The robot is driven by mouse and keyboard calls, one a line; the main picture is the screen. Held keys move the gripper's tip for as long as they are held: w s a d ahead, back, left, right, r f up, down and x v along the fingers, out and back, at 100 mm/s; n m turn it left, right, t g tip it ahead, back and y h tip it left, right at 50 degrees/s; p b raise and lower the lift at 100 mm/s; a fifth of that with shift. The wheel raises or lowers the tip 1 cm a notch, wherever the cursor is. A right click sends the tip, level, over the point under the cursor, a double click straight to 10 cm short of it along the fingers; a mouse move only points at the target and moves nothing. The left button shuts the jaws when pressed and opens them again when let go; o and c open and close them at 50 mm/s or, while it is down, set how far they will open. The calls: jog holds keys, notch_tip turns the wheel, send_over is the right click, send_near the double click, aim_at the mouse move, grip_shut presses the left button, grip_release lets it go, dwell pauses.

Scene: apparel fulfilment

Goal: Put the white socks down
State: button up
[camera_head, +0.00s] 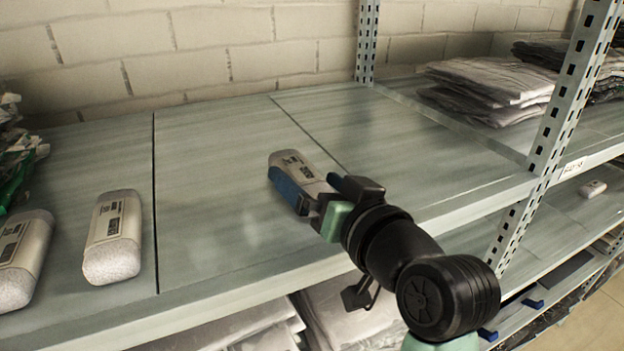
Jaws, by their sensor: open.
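A pack of white socks (298,164) lies on the shelf board (220,210), right of the middle seam. My gripper (312,190) reaches in from the lower right over the shelf edge, with its fingers at the near end and sides of this pack. The fingers are open. The near end of the pack is partly hidden by the blue-sided fingers. Two more similar white packs, one nearer the seam (114,236) and one at the far left (22,258), lie on the left part of the shelf.
A perforated metal upright (553,125) stands right of my arm. Stacks of folded garments (490,85) lie behind it, and green and dark bags (14,150) at the left edge. The board between the packs is clear. A brick wall (200,50) closes the back.

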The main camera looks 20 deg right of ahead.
jog(key=shift+r, duration=0.1)
jog(key=s+d+r+b, duration=0.1)
jog(key=s+b, duration=0.2)
jog(key=s, duration=0.9)
jog(key=shift+r, duration=0.3)
jog(key=shift+w, duration=0.1)
jog(key=w+a+r+n+t+h, duration=0.1)
jog(key=w+a+r+t, duration=0.1)
jog(key=a+r, duration=0.25)
jog(key=w+a+r+t, duration=0.3)
jog(key=r, duration=0.3)
jog(key=s+a+r+n+t, duration=0.1)
jog(key=s+a+r+t, duration=0.1)
jog(key=a+r, duration=0.3)
jog(key=s+a+r+n+t, duration=0.1)
jog(key=s+a+r+t, duration=0.2)
jog(key=r, duration=0.4)
jog(key=shift+s+a+t, duration=0.25)
jog(key=shift+a+t, duration=0.25)
jog(key=shift+a, duration=0.4)
